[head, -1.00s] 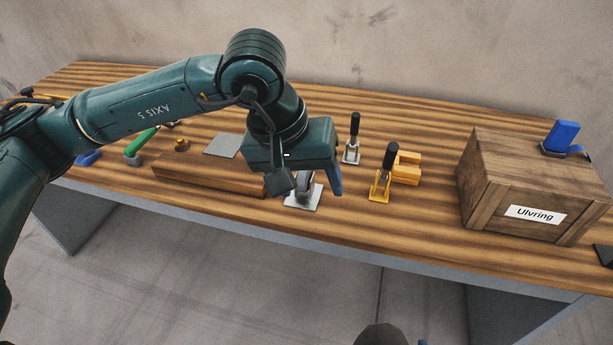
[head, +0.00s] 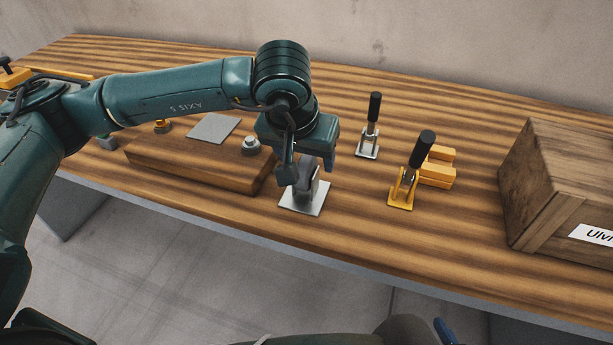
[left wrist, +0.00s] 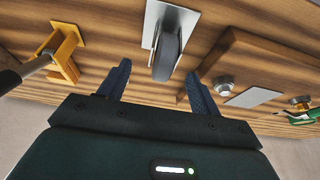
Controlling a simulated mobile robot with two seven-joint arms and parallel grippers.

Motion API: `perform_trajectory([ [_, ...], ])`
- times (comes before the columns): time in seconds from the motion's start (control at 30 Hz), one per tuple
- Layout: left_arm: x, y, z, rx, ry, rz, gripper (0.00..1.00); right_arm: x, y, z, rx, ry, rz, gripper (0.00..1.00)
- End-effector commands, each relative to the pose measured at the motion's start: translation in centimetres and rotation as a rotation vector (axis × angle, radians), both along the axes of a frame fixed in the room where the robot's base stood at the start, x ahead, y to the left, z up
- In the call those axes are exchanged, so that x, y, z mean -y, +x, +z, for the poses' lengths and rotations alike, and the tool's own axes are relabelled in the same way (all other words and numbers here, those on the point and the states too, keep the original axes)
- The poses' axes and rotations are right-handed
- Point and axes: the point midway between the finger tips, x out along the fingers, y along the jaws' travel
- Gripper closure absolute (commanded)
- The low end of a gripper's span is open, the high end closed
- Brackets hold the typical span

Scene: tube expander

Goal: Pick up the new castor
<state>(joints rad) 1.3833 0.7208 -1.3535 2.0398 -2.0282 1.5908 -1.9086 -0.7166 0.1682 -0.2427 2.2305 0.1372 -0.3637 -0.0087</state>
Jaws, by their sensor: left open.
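The castor has a light metal plate (head: 299,205) lying on the bench near its front edge, with a grey wheel standing up from it. Part of the wheel is hidden by the gripper in the head view. A blue tip (head: 446,330), perhaps my right gripper, shows at the bottom edge.
A wooden board (head: 190,165) with a metal knob (head: 251,144) lies left of the castor. A silver clamp (head: 368,148) and a yellow clamp (head: 402,190) stand to its right, with yellow blocks (head: 438,170) behind. A crate (head: 560,185) stands far right.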

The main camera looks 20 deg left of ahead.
Motion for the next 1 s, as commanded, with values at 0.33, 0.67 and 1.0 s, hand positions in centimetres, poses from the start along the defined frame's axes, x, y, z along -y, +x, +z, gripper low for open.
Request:
perform_trajectory([
  [0.33,-0.3,1.3,-3.1,-0.003,0.001,0.001,0.36,0.0,0.0,0.1,-0.005,-0.001,0.000,0.64],
  [0.67,-0.4,2.7,-6.4,0.000,0.000,-0.001,0.36,-0.2,-0.1,-0.4,-0.025,-0.002,0.004,0.64],
  [1.0,-0.4,2.7,-6.4,0.001,0.000,-0.001,0.48,-0.2,0.0,-0.4,-0.024,-0.001,0.005,0.64],
])
